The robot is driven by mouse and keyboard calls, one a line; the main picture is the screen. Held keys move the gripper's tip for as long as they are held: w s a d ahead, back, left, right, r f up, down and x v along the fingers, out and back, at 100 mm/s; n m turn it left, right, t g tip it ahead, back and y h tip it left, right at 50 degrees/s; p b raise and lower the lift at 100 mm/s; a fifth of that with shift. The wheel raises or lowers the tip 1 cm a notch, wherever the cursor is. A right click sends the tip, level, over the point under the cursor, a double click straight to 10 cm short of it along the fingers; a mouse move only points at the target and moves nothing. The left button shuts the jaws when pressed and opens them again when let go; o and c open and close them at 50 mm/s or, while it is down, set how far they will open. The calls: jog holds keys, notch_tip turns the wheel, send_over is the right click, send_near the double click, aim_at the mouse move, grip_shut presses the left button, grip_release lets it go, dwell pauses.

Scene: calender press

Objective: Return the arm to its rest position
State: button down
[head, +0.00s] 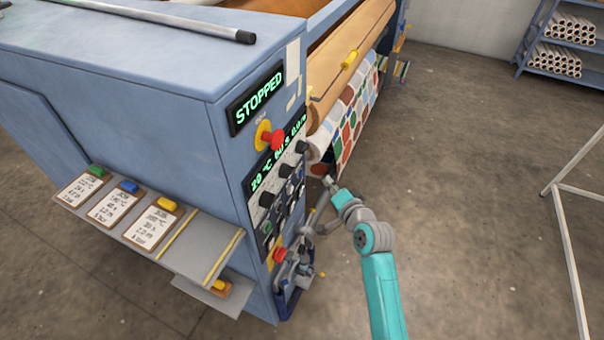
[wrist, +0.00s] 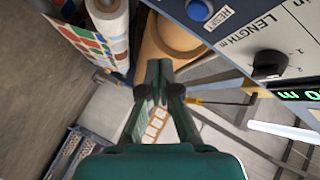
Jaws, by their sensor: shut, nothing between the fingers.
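My teal arm (head: 382,290) reaches up from the bottom of the head view to grey wrist joints beside the press's control panel (head: 280,185). My gripper (wrist: 158,68) is dark green in the wrist view, its fingers together at the tips with nothing between them. In that view the panel's blue RESET button (wrist: 198,11) and the LENGTH dial (wrist: 268,64) are close, to the upper right of the fingertips. A brown roll end (wrist: 180,32) is just beyond the tips. In the head view the gripper is hard to separate from the grey parts near the panel.
The blue press (head: 140,95) reads STOPPED on its display (head: 257,98). Its shelf (head: 190,250) with recipe cards juts out at left. A patterned fabric roll (head: 350,118) is behind the wrist. A white metal frame (head: 568,235) stands at right. Open floor (head: 470,200) lies between.

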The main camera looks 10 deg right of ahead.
dwell(0.3)
jog(key=s+f+n+h, duration=0.15)
jog(key=s+f, duration=0.35)
jog(key=s, duration=0.8)
jog(key=s+f+n+h, duration=0.15)
jog(key=s+f, duration=0.25)
jog(key=s, duration=0.9)
jog(key=s+r+n, duration=0.3)
jog(key=s+r, duration=0.2)
jog(key=s, duration=0.8)
jog(key=s+a+r+n, duration=0.1)
jog(key=s+r+n, duration=0.2)
jog(key=s, duration=1)
jog(key=shift+a+r+n, duration=0.2)
jog(key=shift+r+n, duration=0.1)
jog(key=shift+r, duration=1.4)
